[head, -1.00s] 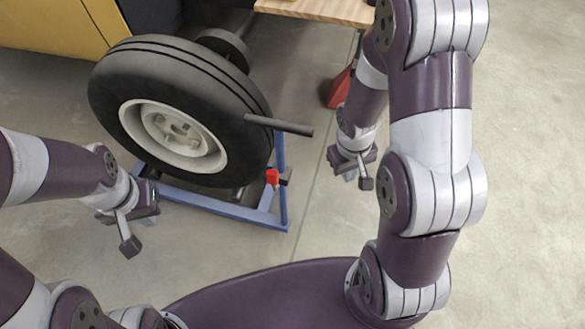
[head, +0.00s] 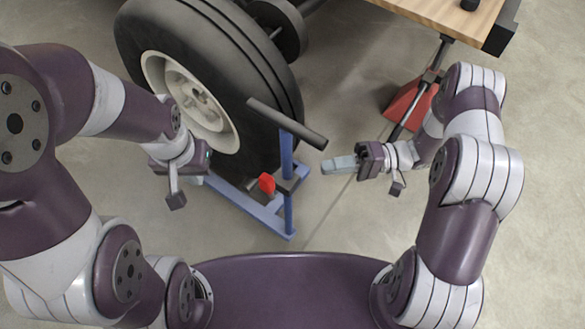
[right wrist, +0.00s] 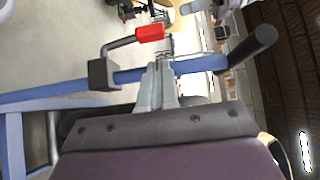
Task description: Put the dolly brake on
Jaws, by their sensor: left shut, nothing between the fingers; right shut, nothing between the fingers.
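The blue dolly (head: 262,215) stands on the floor at the front of the large black wheel (head: 200,60). Its upright post carries a dark handle bar (head: 287,122). The brake's red knob (head: 266,184) is low by the post; in the right wrist view the red knob (right wrist: 150,33) ends a bent grey rod from a dark block (right wrist: 103,74) on the blue post. My right gripper (head: 326,166) is shut and empty, pointing left towards the post, right of the knob. In its wrist view the shut fingers (right wrist: 161,72) overlap the post. My left gripper (head: 197,178) is shut, in front of the wheel, left of the knob.
A wooden-topped table (head: 440,18) is at the upper right, with a red object (head: 408,108) on the floor below it. The handle bar juts out above my right gripper's level. Floor (head: 325,225) between my base and the dolly is clear.

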